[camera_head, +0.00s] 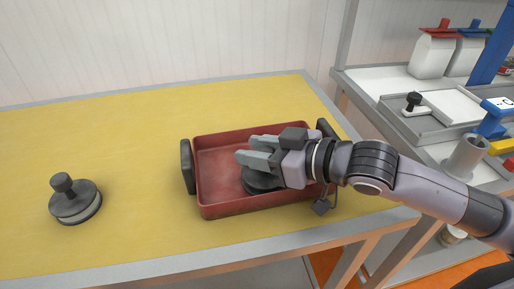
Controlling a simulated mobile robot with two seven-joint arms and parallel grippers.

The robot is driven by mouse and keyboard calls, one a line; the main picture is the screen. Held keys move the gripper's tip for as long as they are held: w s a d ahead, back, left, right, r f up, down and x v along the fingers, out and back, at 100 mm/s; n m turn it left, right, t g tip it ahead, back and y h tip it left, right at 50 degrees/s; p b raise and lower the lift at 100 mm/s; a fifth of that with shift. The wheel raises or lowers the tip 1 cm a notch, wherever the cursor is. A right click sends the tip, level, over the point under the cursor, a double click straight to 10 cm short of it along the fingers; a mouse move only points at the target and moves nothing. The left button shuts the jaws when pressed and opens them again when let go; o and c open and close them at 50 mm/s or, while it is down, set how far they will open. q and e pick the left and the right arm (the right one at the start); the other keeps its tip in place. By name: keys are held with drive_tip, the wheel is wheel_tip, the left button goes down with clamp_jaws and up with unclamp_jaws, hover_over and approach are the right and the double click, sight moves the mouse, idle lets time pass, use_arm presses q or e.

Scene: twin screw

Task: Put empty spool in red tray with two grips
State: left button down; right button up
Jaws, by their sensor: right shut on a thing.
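The red tray (218,208) lies on the yellow table top, with a dark handle at each end. My right gripper (254,150) reaches over the tray from the right, its fingers above the tray floor. It is shut on a dark round spool (257,181), which is inside the tray's outline, mostly hidden under the gripper. I cannot tell whether the spool touches the tray floor. Another spool (75,203), dark with a pale band and a knob on top, stands upright on the table at the left. My left gripper is not in view.
The yellow table top (110,145) is clear behind the tray and between it and the left spool. A grey side bench at the right holds white bottles (432,55), a pale tray with a black knob (414,101) and a grey cup (466,155).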

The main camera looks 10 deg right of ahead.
drive_tip(key=shift+f+b, duration=0.25)
drive_tip(key=shift+b, duration=0.2)
drive_tip(key=o, duration=1.1)
drive_tip(key=shift+r, duration=0.15)
drive_tip(key=shift+c, duration=0.2)
drive_tip(key=shift+p, duration=0.3)
